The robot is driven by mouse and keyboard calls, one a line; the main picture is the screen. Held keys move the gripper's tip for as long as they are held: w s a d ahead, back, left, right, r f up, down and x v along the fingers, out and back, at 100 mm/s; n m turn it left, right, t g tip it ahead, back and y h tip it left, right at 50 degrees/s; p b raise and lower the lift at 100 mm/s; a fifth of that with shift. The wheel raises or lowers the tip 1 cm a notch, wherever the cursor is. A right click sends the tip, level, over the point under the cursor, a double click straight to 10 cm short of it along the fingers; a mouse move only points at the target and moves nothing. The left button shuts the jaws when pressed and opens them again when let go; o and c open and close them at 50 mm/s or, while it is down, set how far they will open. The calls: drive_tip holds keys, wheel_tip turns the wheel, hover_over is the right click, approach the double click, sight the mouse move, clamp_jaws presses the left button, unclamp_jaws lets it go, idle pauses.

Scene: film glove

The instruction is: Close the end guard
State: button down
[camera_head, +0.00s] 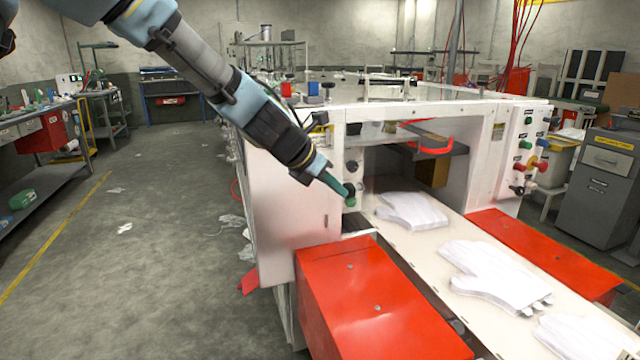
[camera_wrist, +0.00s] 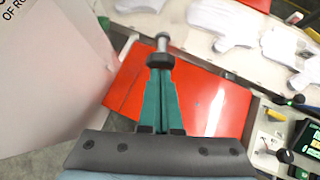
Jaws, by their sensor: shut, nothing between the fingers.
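The white machine (camera_head: 425,110) has an open end with a belt coming out. A plain white panel (camera_head: 290,215) stands at its left front corner; a large white panel with partly cut-off lettering (camera_wrist: 45,75) fills the left of the wrist view. I cannot tell for certain which panel is the end guard. My gripper (camera_head: 347,192) has teal fingers and is shut and empty, its tips by the knobs on the left post. In the wrist view, a dark knob with a silver stem (camera_wrist: 161,43) lies right at my gripper's tips (camera_wrist: 160,62); contact is unclear.
White gloves (camera_head: 412,211) lie on the pale belt (camera_head: 430,237). A red cover (camera_head: 370,300) flanks the belt at left, another red cover (camera_head: 540,250) at right. Control knobs (camera_head: 527,155) sit on the right post. The floor (camera_head: 150,240) left of the machine is mostly clear.

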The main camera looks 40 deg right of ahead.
sight(371, 178)
drive_tip(key=s+d+n+t+p, duration=0.1)
drive_tip(key=d+n, duration=0.1)
drive_tip(key=d+n+t+p, duration=0.2)
drive_tip(key=d, duration=0.1)
drive_tip(key=s+d+n+t+y+p, duration=0.1)
drive_tip(key=d+n+t, duration=0.1)
drive_tip(key=d, duration=0.1)
drive_tip(key=shift+s+r+n+p, duration=0.1)
drive_tip(key=shift+s+n+p, duration=0.2)
drive_tip(key=shift+s+p, duration=0.1)
drive_tip(key=w+d+n+t+y, duration=0.3)
drive_tip(key=d+n, duration=0.3)
drive_tip(key=d, duration=0.3)
drive_tip(key=shift+w+y+b, duration=0.25)
drive_tip(key=shift+y+b, duration=0.05)
drive_tip(key=shift+y, duration=0.2)
drive_tip(key=shift+w, duration=0.1)
